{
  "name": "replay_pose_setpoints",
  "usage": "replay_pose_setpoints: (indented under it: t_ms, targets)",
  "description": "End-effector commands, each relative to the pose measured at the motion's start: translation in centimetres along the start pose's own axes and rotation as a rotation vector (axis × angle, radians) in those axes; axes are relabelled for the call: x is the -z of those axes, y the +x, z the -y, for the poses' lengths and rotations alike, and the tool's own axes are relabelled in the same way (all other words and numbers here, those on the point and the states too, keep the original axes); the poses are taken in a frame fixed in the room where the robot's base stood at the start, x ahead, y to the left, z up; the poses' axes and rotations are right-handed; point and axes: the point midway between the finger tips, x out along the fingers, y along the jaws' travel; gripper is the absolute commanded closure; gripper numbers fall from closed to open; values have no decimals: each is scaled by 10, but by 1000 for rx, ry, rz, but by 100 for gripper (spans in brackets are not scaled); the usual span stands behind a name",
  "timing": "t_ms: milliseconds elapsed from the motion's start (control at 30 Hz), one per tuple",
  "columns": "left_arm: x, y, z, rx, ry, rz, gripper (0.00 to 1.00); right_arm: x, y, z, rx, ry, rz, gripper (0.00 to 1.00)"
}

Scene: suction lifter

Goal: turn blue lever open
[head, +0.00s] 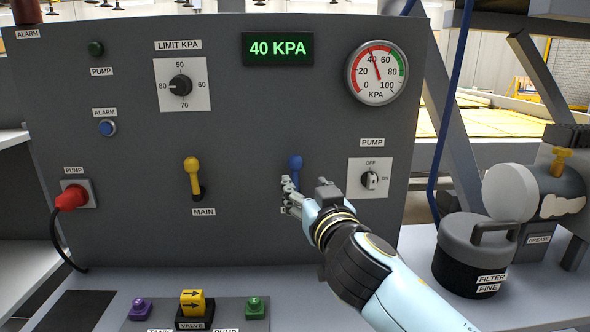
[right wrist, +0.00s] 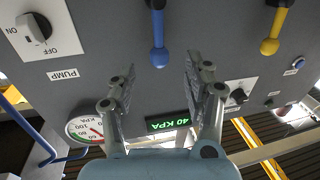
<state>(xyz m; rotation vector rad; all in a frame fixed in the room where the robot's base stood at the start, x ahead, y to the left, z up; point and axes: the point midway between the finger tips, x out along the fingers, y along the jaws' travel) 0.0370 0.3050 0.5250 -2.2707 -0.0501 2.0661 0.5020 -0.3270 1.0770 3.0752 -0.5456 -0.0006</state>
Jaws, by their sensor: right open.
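The blue lever (head: 295,162) is on the grey panel with its round knob at the top; its lower part is hidden behind my right gripper. In the right wrist view, which is turned upside down, the blue lever (right wrist: 158,25) points its knob toward the gap between my fingers. My right gripper (head: 290,192) is just in front of the lever's lower part. In the right wrist view the right gripper (right wrist: 161,66) is open and empty, its fingers spread to either side of the knob's line. I cannot tell whether it touches the lever. My left gripper is out of view.
The yellow MAIN lever (head: 193,176) stands knob up to the left. The PUMP switch (head: 370,180) is close on the right. The display (head: 277,49) reads 40 KPA, beside a round gauge (head: 377,72). A filter canister (head: 475,256) stands on the right ledge.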

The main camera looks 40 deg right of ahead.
Motion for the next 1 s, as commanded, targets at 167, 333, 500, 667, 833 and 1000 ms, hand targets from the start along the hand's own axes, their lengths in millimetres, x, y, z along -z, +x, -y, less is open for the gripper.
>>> replay_pose_setpoints:
  t_ms: [167,333,500,667,833,1000]
  targets:
    - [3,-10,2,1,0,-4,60,4,37,-1,-2,-4,-2,49]
    - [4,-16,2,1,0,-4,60,2,68,-2,-4,-3,1,49]
    - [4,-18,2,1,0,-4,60,1,86,-1,-3,-3,1,49]
    - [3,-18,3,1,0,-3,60,0,91,-1,-3,-2,2,49]
    - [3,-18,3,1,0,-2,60,0,91,-1,-3,-2,2,49]
    - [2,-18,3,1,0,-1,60,0,91,-2,-3,-2,2,68]
